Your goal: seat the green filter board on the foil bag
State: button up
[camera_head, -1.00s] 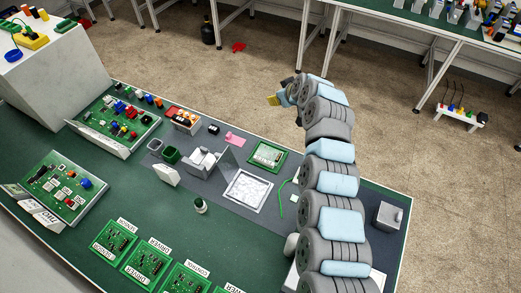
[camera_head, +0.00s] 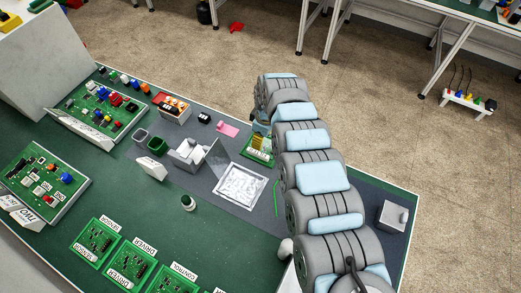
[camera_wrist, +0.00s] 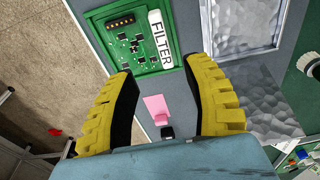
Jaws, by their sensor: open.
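The green filter board (camera_wrist: 122,42), labelled FILTER, lies flat on the grey mat in the wrist view. In the head view it (camera_head: 250,155) is partly hidden behind my arm. The foil bag (camera_head: 240,186) is a crinkled silver square with a pale border, lying nearer the camera than the board. It also shows at the top of the wrist view (camera_wrist: 242,18), to the right of the board and apart from it. My gripper (camera_wrist: 160,72) has yellow ribbed fingers spread wide with nothing between them. It is above the bench near the board's edge; its exact height is unclear.
A pink piece (camera_wrist: 157,108) and a small black block (camera_head: 204,118) lie nearby. A grey box (camera_head: 188,152) with an upright panel stands left of the foil bag. A green strip (camera_head: 275,197) lies right of the bag. Several labelled green boards (camera_head: 132,262) line the front.

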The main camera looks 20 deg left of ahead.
send_over(258, 153)
jog(key=f, duration=0.5)
jog(key=shift+w+d, duration=0.25)
jog(key=shift+d, duration=0.05)
jog(key=f, duration=0.3)
jog(key=shift+s+a+f, duration=0.25)
jog(key=shift+a+f, duration=0.1)
jog(key=shift+f, duration=0.05)
jog(key=shift+w+f, duration=0.1)
jog(key=shift+f, duration=0.6)
grip_shut()
